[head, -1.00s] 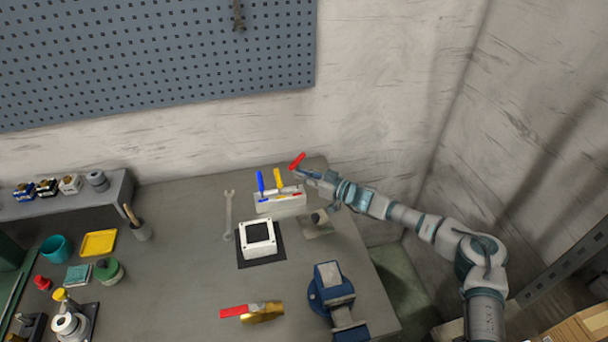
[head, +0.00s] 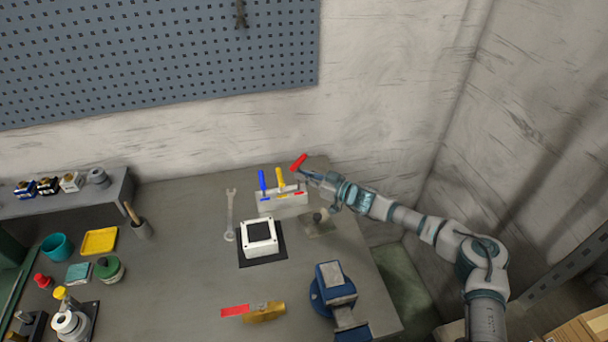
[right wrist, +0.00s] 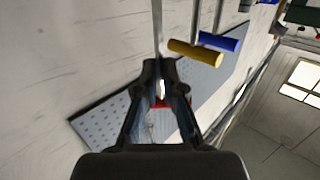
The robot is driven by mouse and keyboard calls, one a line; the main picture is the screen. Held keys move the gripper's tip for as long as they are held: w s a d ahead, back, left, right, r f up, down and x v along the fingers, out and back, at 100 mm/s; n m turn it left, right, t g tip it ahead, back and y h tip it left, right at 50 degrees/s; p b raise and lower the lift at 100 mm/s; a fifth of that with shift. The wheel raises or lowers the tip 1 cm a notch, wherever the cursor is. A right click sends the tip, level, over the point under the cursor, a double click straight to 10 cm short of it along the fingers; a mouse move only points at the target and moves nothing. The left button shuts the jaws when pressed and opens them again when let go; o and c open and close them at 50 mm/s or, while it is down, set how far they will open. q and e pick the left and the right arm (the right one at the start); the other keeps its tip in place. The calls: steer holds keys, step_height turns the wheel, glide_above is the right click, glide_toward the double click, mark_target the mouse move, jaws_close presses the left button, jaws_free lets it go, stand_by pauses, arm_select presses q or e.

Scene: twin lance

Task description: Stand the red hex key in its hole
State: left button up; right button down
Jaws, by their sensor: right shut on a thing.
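The red hex key (head: 299,162) is up at the back of the bench, its red handle tilted, above the right end of the pale holder block (head: 283,208). My right gripper (head: 304,173) is shut on it. In the right wrist view, red shows between the fingertips of my right gripper (right wrist: 163,88), mostly hidden by the fingers. A blue hex key (head: 262,181) and a yellow hex key (head: 280,178) stand upright in the block. Their handles also show in the wrist view, yellow (right wrist: 195,52) and blue (right wrist: 219,41). The hole and the key's lower end cannot be made out.
A wrench (head: 230,215) lies left of the block. A white square frame (head: 260,248) on a dark mat is in front of it. The pegboard (head: 160,55) hangs behind.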

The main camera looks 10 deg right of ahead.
steer(key=shift+f, duration=0.25)
steer(key=shift+s+f, duration=0.1)
steer(key=shift+f, duration=0.1)
steer(key=shift+a+r, duration=0.15)
steer(key=shift+r, duration=0.25)
stand_by(1.0)
steer(key=shift+f, duration=0.25)
stand_by(0.6)
steer(key=shift+f+b, duration=0.35)
steer(key=shift+f, duration=0.2)
steer(key=c, duration=1.2)
jaws_free()
steer(key=shift+f, duration=0.1)
